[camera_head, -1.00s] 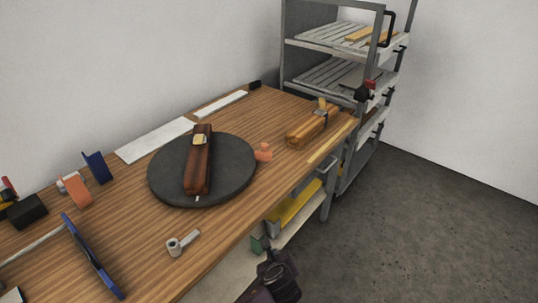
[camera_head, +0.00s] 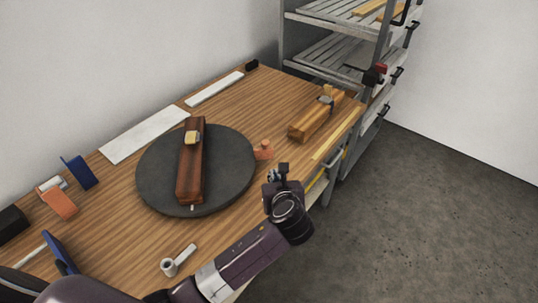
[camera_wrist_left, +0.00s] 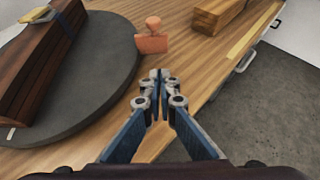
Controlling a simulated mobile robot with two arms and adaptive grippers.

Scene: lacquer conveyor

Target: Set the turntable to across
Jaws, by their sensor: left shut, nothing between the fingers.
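The turntable (camera_head: 230,181) is a dark grey round disc on the wooden bench. A dark red-brown wooden block (camera_head: 190,165) with a yellowish patch lies across its middle, its long side running from the back toward the front edge of the bench. An orange knob-shaped piece (camera_head: 264,150) sits at the disc's right rim; it also shows in the left wrist view (camera_wrist_left: 152,38). My left gripper (camera_head: 283,170) is shut and empty, over the bench's front edge, right of the disc and just in front of the orange piece. Its fingertips meet in the left wrist view (camera_wrist_left: 159,78). My right gripper is out of view.
A lighter wooden block (camera_head: 316,118) lies at the bench's right end, near a grey shelf rack (camera_head: 335,70). A small grey pipe-shaped tool (camera_head: 178,260) lies near the front edge. White strips (camera_head: 145,134) lie along the back. Blue and orange holders stand at left.

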